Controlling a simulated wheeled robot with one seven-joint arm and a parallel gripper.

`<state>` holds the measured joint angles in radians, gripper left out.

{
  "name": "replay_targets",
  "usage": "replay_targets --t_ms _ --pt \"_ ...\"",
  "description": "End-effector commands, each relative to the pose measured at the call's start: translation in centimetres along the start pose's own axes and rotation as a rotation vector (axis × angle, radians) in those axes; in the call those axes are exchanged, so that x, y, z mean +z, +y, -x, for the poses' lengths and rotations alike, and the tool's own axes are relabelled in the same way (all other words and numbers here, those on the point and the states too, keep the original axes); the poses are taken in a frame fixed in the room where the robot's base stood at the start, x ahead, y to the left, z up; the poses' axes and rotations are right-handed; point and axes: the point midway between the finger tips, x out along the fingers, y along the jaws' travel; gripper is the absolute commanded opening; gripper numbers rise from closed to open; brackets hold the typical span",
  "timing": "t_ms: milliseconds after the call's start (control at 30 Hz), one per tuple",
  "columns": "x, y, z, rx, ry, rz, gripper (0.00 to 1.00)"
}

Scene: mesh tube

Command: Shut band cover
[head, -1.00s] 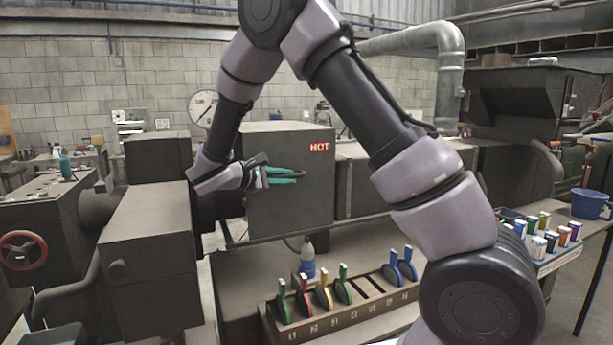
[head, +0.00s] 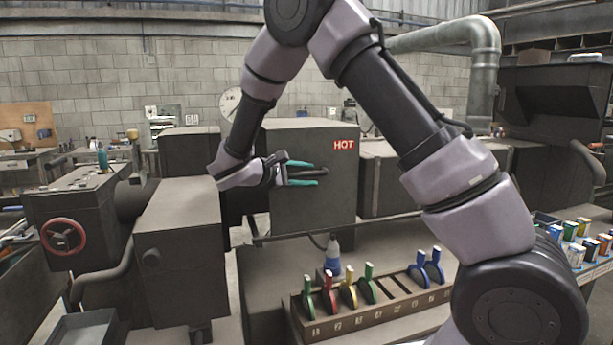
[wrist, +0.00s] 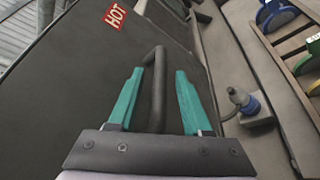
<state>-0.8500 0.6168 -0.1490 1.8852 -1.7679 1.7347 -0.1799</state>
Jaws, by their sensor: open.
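The band cover (head: 309,206) is a dark panel with a red HOT label (head: 344,145), on the machine at the middle of the head view. It fills much of the wrist view (wrist: 70,90). A dark bar handle (wrist: 157,85) stands on it. My gripper (head: 316,174) is open in front of the cover. In the wrist view its two green fingers (wrist: 153,97) lie on either side of the handle, apart from each other. I cannot tell whether either finger touches the handle. The head view does not clearly show whether the cover is ajar.
A bench of colored boxes is at right.

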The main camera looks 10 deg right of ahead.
Motion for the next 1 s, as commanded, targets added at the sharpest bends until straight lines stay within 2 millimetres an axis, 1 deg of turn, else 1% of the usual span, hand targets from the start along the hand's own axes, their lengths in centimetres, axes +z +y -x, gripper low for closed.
replay_targets --t_ms 67,167,400,500,600,767,1000 --pt "0.0 0.0 0.4 0.001 0.001 -0.001 0.5" --pt "-0.1 0.0 1.6 0.002 0.003 0.001 0.5" --pt "-0.1 0.0 6.6 0.003 0.004 0.0 0.5" --pt "-0.1 0.0 8.3 0.002 0.003 0.0 0.5" --pt "-0.1 0.0 9.7 0.002 0.003 -0.001 0.5" --pt "-0.1 0.0 10.8 0.001 0.002 0.001 0.5" --pt "-0.1 0.0 10.9 0.0 0.001 0.0 0.5"
